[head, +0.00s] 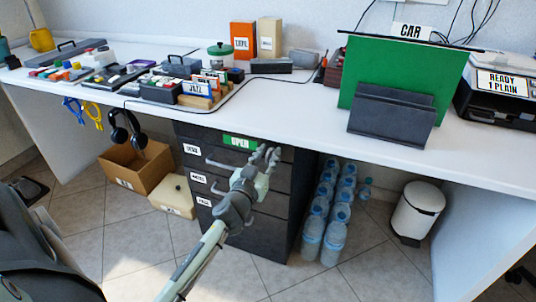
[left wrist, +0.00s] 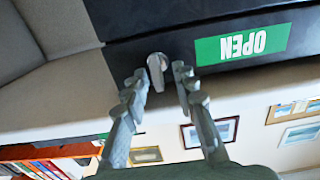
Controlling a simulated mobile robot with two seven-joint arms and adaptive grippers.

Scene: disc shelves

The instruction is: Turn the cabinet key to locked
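The dark drawer cabinet (head: 262,228) stands under the white desk. A green OPEN label (head: 238,142) is on its upper front; the label also shows upside down in the left wrist view (left wrist: 241,44). The small silver key (left wrist: 157,66) is beside the label on the cabinet's top front. My left gripper (head: 266,156) is in front of the cabinet's upper right. In the left wrist view its fingers are apart, one on each side of the key; I cannot tell whether they touch it. In the head view the gripper hides the key. My right gripper is not in view.
Several water bottles (head: 313,237) stand right of the cabinet, beside a white bin (head: 416,212). A cardboard box (head: 138,166) and hanging headphones (head: 124,131) are to the left. The desk (head: 300,112) overhangs the cabinet. A drawer handle (head: 217,163) sticks out near my gripper.

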